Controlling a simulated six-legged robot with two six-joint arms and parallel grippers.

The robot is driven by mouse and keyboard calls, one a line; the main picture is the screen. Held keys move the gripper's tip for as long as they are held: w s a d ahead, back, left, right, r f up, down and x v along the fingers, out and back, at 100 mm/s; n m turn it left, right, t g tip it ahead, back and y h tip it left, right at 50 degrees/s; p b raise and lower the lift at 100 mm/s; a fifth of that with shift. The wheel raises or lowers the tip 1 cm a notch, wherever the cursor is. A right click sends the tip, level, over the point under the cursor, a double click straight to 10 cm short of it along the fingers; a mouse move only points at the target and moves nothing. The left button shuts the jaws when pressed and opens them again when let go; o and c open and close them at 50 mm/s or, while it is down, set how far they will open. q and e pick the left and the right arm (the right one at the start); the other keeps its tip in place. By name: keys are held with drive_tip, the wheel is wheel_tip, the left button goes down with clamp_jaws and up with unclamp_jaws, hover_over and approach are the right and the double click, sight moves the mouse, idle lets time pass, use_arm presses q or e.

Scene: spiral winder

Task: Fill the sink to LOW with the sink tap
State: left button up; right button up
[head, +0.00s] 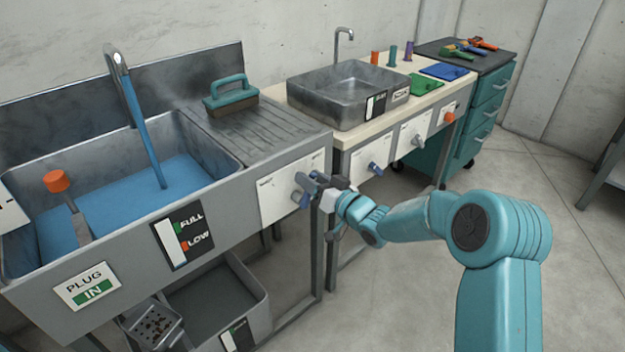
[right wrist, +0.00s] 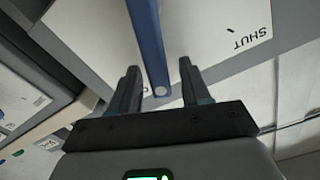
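The large sink (head: 215,205) on the left holds blue water (head: 110,205). A blue stream runs from its tall tap (head: 118,68) into the water. A level gauge (head: 184,235) on the sink front reads FULL above LOW; its exact reading is too small to tell. A blue tap lever (head: 304,199) sits on a white plate on the sink front. My right gripper (head: 314,185) is at this lever. In the right wrist view the lever (right wrist: 148,40) passes between the two open fingers (right wrist: 159,70), with gaps on both sides. My left gripper is not in view.
A PLUG sign (head: 86,285) reads IN, below an orange-topped handle (head: 57,181). A teal-handled brush (head: 230,95) lies on the drainboard. A smaller basin (head: 345,95) with its own blue lever (head: 376,169) stands to the right.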

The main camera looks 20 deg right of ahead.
drive_tip(key=p+v, duration=0.1)
drive_tip(key=v, duration=1.5)
drive_tip(key=shift+s, duration=0.2)
idle(5.1)
